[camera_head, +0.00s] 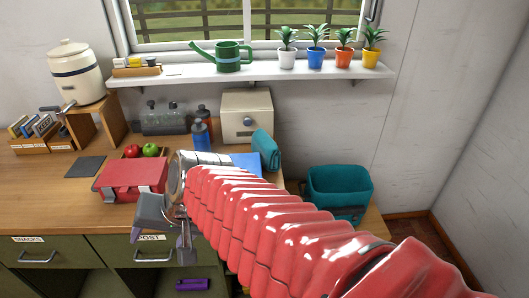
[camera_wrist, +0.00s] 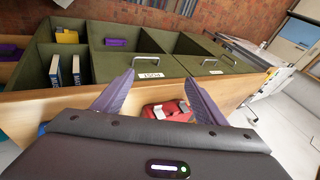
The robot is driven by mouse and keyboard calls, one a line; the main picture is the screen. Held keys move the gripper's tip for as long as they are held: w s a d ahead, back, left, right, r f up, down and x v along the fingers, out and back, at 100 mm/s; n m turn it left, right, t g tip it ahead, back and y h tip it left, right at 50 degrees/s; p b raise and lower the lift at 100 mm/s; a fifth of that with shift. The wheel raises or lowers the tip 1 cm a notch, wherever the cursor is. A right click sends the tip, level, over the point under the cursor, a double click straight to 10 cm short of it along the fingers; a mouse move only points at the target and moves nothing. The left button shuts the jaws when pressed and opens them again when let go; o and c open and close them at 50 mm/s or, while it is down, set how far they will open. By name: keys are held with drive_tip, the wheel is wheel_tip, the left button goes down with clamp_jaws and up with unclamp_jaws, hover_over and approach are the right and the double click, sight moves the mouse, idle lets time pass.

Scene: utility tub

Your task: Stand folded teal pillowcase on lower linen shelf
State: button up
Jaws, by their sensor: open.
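A teal folded bundle (camera_head: 266,150), which looks like the pillowcase, stands at the right end of the wooden counter in the head view. My gripper (camera_head: 162,245) is open and empty in front of the green cabinet, to the left of the bundle and nearer the camera. In the wrist view my gripper (camera_wrist: 158,82) has its two purple-grey fingers spread, with nothing between them. The green cabinet (camera_wrist: 100,68) has open compartments and a POST label; it also shows in the head view (camera_head: 103,245). I cannot tell which part is the lower linen shelf.
A red case (camera_head: 122,178) lies on the counter (camera_head: 45,190), near my gripper. A teal tub (camera_head: 340,182) stands at right. A white sill (camera_head: 260,74) holds plants and a watering can. A purple item (camera_head: 192,285) lies in the lower cabinet. My arm hides part of the counter.

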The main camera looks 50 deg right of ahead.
sight(268, 141)
drive_tip(key=w+d+m+t+h, duration=0.1)
drive_tip(key=d+m+t, duration=0.1)
drive_tip(key=d+m, duration=0.6)
drive_tip(key=w+d+m+t+h, duration=0.1)
drive_tip(key=w+d+m, duration=0.1)
drive_tip(key=d+m, duration=0.6)
drive_tip(key=w+d+m+t+h, duration=0.1)
drive_tip(key=d+m+t, duration=0.1)
drive_tip(key=d+m, duration=0.6)
drive_tip(key=shift+w+d+f+m+t+h, duration=0.1)
drive_tip(key=shift+d+m, duration=0.05)
drive_tip(key=shift+d, duration=0.85)
drive_tip(key=shift+w+d+f+m+t+h, duration=0.1)
drive_tip(key=shift+d, duration=0.85)
drive_tip(key=shift+d+f+m+t+h, duration=0.1)
drive_tip(key=shift+d+m, duration=0.05)
drive_tip(key=shift+d, duration=0.85)
drive_tip(key=s+d+m+h, duration=0.2)
drive_tip(key=s+d+m, duration=0.1)
drive_tip(key=d, duration=0.3)
drive_tip(key=s+d+m+h, duration=0.2)
drive_tip(key=s+d+m, duration=0.1)
drive_tip(key=d, duration=0.3)
drive_tip(key=shift+s+d+m, duration=0.2)
drive_tip(key=shift+m, duration=0.7)
drive_tip(key=shift+f+t, duration=0.1)
drive_tip(key=shift+t, duration=0.2)
